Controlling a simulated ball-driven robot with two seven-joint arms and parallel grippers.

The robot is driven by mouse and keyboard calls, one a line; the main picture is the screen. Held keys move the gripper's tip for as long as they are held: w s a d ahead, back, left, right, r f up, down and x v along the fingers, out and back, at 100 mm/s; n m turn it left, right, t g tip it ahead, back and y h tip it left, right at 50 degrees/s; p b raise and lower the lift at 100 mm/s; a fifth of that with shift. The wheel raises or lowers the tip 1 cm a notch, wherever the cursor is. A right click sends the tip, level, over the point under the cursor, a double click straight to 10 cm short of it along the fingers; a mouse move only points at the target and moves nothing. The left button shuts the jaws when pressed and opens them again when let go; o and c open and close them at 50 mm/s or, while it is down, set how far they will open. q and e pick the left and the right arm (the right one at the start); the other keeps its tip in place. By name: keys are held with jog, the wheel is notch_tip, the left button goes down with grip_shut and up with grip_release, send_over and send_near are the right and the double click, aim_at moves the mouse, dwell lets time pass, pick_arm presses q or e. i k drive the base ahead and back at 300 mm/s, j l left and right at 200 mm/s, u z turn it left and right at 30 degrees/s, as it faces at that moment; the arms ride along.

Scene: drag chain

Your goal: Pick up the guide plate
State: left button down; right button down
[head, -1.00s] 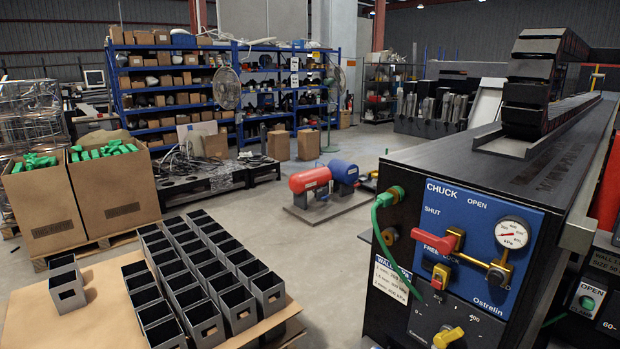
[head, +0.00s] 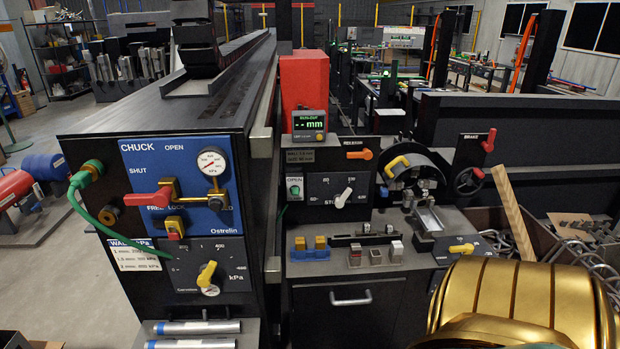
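I cannot tell for certain which piece is the guide plate. Candidates are small parts on the black machine bench (head: 345,268) in the middle. A blue holder (head: 311,253) there carries two yellow blocks. A small block with a reddish-brown top (head: 355,256) and one with a pale top (head: 397,251) stand to its right. A metal channel piece (head: 428,220) lies below the round chuck. A gold rounded part at the lower right appears to be mine; no fingertips show there. Neither gripper is in view.
The chuck control panel (head: 185,185) with a red lever and green hose stands at left. Metal tubes (head: 195,328) lie at the bottom. A handwheel (head: 467,181) and a wooden strip (head: 514,212) are at right.

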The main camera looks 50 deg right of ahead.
aim_at(424, 192)
jog(key=z, duration=2.5)
